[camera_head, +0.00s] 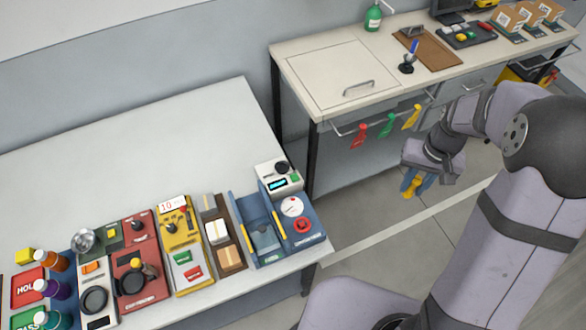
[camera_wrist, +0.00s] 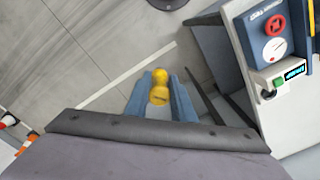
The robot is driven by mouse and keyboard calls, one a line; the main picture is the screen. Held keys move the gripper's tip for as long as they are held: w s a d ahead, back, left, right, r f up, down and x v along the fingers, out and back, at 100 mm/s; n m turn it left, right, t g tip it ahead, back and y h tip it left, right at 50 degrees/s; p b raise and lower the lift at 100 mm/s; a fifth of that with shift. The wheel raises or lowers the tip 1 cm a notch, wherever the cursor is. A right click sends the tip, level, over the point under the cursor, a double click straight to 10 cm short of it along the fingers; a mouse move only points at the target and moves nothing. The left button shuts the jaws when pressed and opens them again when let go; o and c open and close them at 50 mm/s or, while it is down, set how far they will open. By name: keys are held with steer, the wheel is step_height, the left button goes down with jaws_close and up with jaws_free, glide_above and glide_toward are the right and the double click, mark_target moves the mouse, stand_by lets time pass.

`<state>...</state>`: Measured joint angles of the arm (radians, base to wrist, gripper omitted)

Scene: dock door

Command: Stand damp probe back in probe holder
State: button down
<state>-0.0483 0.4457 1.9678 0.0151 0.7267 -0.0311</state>
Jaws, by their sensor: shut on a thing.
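My gripper (camera_head: 413,180) has blue fingers and hangs over the floor in front of the far bench, right of the near table. It is shut on a yellow rounded piece (camera_head: 412,188), which I take to be the damp probe. In the wrist view the yellow piece (camera_wrist: 159,95) sits between the two blue fingers (camera_wrist: 160,85), and its lower end is hidden. I cannot tell which fixture is the probe holder. A white unit with a cyan display (camera_head: 279,178) stands at the near table's right edge, and it also shows in the wrist view (camera_wrist: 283,72).
The near table (camera_head: 150,150) carries a row of coloured modules along its front; its back is clear. The far bench (camera_head: 330,50) has a rail with red, green and yellow hanging items (camera_head: 385,125). Open floor lies between.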

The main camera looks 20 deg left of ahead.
steer(key=w+a+f+n+b, duration=0.15)
steer(key=w+a, duration=0.25)
steer(key=a, duration=0.5)
steer(key=w+a+r+n+b, duration=0.1)
steer(key=w+a+n+b, duration=0.2)
steer(key=a, duration=0.5)
steer(key=s+a+n+b, duration=0.2)
steer(key=a+n, duration=0.1)
steer(key=a, duration=0.7)
steer(key=s+a+n+b, duration=0.2)
steer(key=a+n, duration=0.1)
steer(key=a, duration=0.7)
steer(key=shift+m, duration=0.25)
steer(key=shift+s+d+f+p, duration=0.15)
steer(key=shift+f+p, duration=0.6)
steer(key=shift+f, duration=1.6)
steer(key=shift+s+f+p, duration=0.1)
steer(key=shift+f+p, duration=0.6)
steer(key=shift+f, duration=2)
